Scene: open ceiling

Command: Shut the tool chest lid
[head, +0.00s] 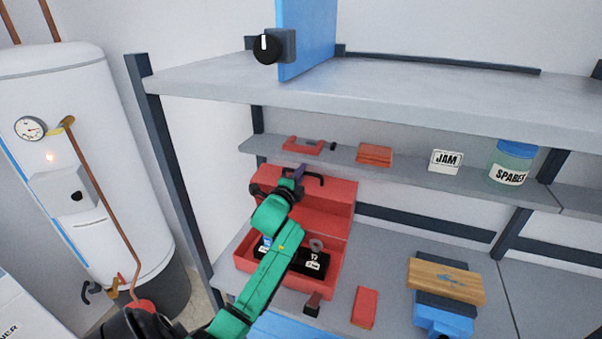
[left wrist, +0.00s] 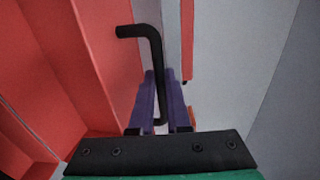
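The red tool chest (head: 340,255) stands on the workbench with its lid (head: 330,205) raised at the back. Black tools and a grey ring lie in its tray, partly hidden by my green left arm. The black lid handle (head: 316,178) is on the lid's upper edge. My left gripper (head: 298,172) is at the handle's left part. In the left wrist view, the purple fingers (left wrist: 161,95) close around the black handle (left wrist: 156,55), with little gap visible. The red lid (left wrist: 85,65) fills the left side there. My right gripper is not in view.
A grey shelf (head: 400,165) above the chest holds a red clamp, red blocks, a jam box (head: 445,161) and a jar (head: 512,162). A wooden board (head: 445,278) sits on a blue vise-like tool (head: 442,320) at right.

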